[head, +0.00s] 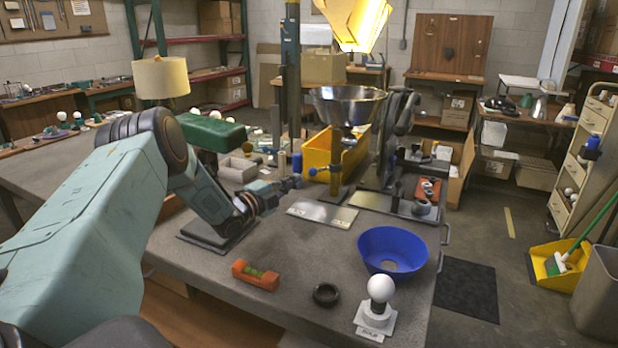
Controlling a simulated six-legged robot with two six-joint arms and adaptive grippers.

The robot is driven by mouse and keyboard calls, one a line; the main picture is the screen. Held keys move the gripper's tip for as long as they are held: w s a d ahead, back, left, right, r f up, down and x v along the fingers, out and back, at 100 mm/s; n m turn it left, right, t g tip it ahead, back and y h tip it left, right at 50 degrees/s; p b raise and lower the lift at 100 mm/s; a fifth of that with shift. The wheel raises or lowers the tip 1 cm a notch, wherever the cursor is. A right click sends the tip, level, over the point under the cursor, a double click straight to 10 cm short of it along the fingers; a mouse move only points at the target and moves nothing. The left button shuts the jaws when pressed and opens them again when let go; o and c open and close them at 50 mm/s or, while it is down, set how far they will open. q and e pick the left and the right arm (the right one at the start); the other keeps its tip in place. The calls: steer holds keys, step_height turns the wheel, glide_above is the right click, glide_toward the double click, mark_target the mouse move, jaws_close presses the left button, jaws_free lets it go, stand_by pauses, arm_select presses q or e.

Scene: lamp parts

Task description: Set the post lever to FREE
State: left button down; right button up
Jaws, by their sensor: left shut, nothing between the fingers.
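A post (336,165) stands on the workbench, with a metal bowl-shaped shade above it. Its lever (322,170) sticks out to the left and ends in a blue ball knob. A pale metal plate (322,213) with two small labels lies in front of the post; I cannot read the labels from here. My left gripper (290,184) is shut and empty, just left of and slightly below the blue knob. I cannot tell whether it touches the knob. My right gripper is not in view.
A yellow bin (354,155) stands behind the post, and a dark fixture (398,125) to its right. In front are a blue shade (391,250), an orange level (256,275), a black ring (326,294) and a white bulb on a stand (380,290).

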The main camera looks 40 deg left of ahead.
arm_select(q)
steer(key=shift+s+a+f, duration=0.1)
steer(key=shift+s+a, duration=0.85)
steer(key=shift+s, duration=0.15)
steer(key=shift+f, duration=0.1)
steer(key=shift+d, duration=0.1)
